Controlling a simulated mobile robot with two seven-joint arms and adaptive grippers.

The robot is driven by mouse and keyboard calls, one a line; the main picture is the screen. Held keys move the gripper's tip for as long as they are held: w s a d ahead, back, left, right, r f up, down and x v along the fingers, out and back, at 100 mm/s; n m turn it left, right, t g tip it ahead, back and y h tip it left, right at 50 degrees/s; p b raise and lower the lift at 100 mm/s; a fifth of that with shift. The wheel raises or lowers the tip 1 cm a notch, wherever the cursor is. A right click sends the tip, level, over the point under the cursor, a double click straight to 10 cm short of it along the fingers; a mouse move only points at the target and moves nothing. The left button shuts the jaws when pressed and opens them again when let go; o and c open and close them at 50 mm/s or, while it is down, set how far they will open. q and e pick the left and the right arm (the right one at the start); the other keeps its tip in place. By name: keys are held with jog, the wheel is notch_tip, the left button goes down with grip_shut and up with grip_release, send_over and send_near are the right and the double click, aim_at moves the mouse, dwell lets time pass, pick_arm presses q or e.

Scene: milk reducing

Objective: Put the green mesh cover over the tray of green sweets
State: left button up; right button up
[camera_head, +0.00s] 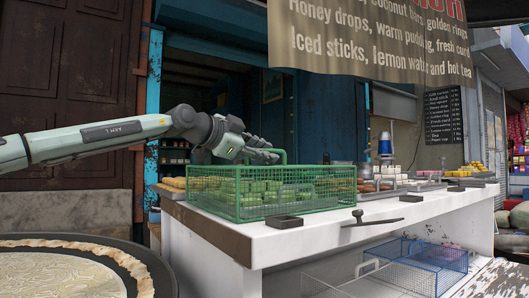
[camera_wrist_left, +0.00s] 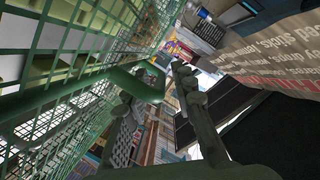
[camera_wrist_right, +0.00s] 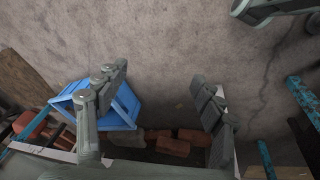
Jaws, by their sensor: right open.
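The green mesh cover (camera_head: 240,210) is a wire box with a loop handle on top, on the near left part of the white counter. Green sweets (camera_head: 250,190) show through its mesh, and their tray is mostly hidden. My left gripper (camera_head: 272,156) is at the handle on top. In the left wrist view the green handle (camera_wrist_left: 135,84) runs between the fingers of my left gripper (camera_wrist_left: 155,95), which look part closed around it. The cover's mesh (camera_wrist_left: 60,85) fills the left of that view. My right gripper (camera_wrist_right: 165,85) is open and empty, away from the cover.
Other sweets stand farther right. A blue wire basket (camera_head: 430,265) is below. A round pan (camera_head: 70,270) is at lower left.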

jog(key=shift+s+f, duration=0.15)
pick_arm(q)
jog(key=shift+r, duration=0.15)
jog(key=shift+r+p, duration=0.25)
jog(key=shift+p, duration=0.3)
jog(key=shift+s+a+f, duration=0.1)
jog(key=shift+a, duration=0.1)
jog(key=b+v, duration=0.3)
jog(key=v, duration=0.7)
jog(key=shift+s+a+b, duration=0.25)
jog(key=shift+s+b, duration=0.05)
jog(key=shift+b, duration=0.1)
jog(key=shift+s+a+r, duration=0.25)
jog(key=shift+s+r, duration=0.05)
jog(key=shift+s, duration=0.05)
pick_arm(e)
notch_tip(320, 180, up, 7)
jog(key=shift+w+d+f, duration=0.15)
jog(key=shift+w, duration=0.25)
pick_arm(q)
jog(key=shift+f, duration=0.1)
